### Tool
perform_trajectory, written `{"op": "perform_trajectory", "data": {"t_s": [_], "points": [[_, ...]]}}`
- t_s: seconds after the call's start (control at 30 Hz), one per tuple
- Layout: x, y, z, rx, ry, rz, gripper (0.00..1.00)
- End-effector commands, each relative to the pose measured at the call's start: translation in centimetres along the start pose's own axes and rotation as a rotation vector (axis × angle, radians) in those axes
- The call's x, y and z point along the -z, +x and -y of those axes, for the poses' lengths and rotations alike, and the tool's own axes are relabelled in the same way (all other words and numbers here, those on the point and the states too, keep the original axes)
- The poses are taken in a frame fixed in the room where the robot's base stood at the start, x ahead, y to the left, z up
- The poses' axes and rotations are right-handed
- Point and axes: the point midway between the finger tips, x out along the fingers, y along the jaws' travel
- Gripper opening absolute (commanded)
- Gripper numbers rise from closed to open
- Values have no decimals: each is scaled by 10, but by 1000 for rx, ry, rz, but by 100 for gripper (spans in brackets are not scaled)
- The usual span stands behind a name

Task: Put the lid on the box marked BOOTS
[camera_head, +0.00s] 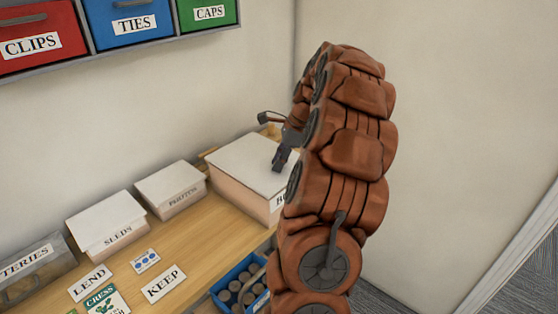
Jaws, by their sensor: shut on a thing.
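My gripper (279,163) is at the top of a large pale box (238,193) at the back right of the wooden surface. It appears shut on the white lid (243,158), which lies over that box. I cannot tell whether the lid is fully seated. The box's label is mostly hidden behind my arm; only its first letter shows, and it looks like an H. No label reading BOOTS is visible. My arm hides whatever stands right of this box.
Boxes marked SLEDS (110,236) and PHOTOS (174,202) stand to the left, both covered. A grey BATTERIES bin (32,270), LEND and KEEP cards, and a blue crate of cans (222,284) sit nearer. CLIPS, TIES and CAPS drawers hang above.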

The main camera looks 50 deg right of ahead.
Motion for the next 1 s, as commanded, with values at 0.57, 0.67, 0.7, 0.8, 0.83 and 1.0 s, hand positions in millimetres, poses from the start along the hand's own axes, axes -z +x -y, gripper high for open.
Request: {"op": "perform_trajectory", "data": {"t_s": [0.57, 0.67, 0.7, 0.8, 0.83, 1.0], "points": [[1, 2, 0, 0, 0, 0, 0], [1, 3, 0, 0, 0, 0, 0], [2, 4, 0, 0, 0, 0, 0], [2, 5, 0, 1, 0, 0, 0], [2, 5, 0, 1, 0, 0, 0], [2, 6, 0, 1, 0, 0, 0]]}}
